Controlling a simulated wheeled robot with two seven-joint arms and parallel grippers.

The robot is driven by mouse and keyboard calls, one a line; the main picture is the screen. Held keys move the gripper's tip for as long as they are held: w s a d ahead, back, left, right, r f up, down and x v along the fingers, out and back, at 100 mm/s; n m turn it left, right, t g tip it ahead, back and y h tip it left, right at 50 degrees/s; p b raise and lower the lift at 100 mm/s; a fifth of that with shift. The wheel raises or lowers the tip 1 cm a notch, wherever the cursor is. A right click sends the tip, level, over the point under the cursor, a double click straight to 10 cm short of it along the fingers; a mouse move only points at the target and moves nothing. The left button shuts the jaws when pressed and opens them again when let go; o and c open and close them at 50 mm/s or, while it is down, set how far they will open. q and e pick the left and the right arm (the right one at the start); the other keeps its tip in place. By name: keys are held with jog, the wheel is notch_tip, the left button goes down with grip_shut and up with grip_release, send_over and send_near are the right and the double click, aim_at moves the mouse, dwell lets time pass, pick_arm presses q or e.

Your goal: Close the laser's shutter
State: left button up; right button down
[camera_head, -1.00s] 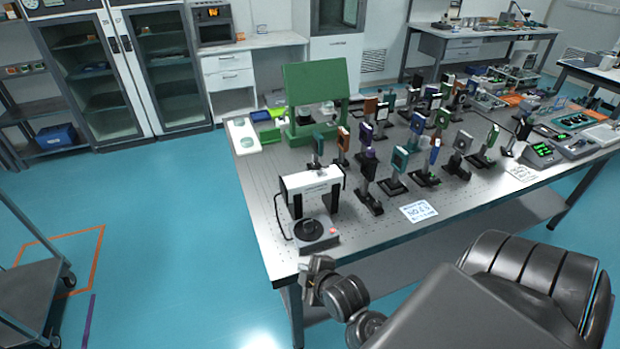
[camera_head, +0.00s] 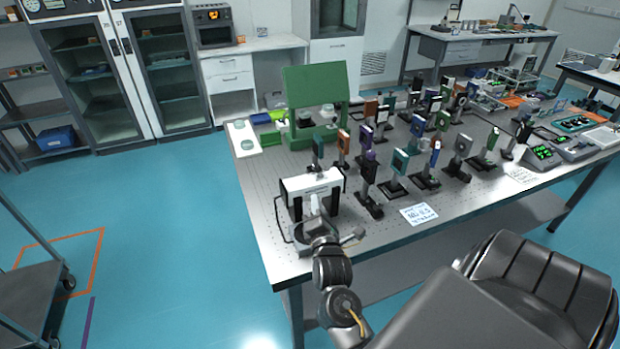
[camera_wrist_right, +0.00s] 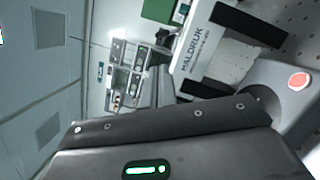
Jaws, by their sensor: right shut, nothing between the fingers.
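The laser (camera_head: 312,184) is a white box on black legs at the table's near left corner. In the right wrist view its white housing (camera_wrist_right: 205,40) carries the lettering HALDRUK. In front of it is a grey control unit (camera_head: 303,247), mostly hidden behind my right gripper; its red button (camera_wrist_right: 298,82) shows in the right wrist view. My left gripper is out of view.
The optical table (camera_head: 262,190) holds several mounted optics close to the laser's right. A paper note (camera_head: 419,213) lies near the front edge. A green panel stand (camera_head: 315,90) is behind.

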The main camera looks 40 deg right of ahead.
aim_at(310, 185)
jog(key=p+x, duration=0.3)
jog(key=x, duration=0.7)
jog(key=shift+w, duration=0.1)
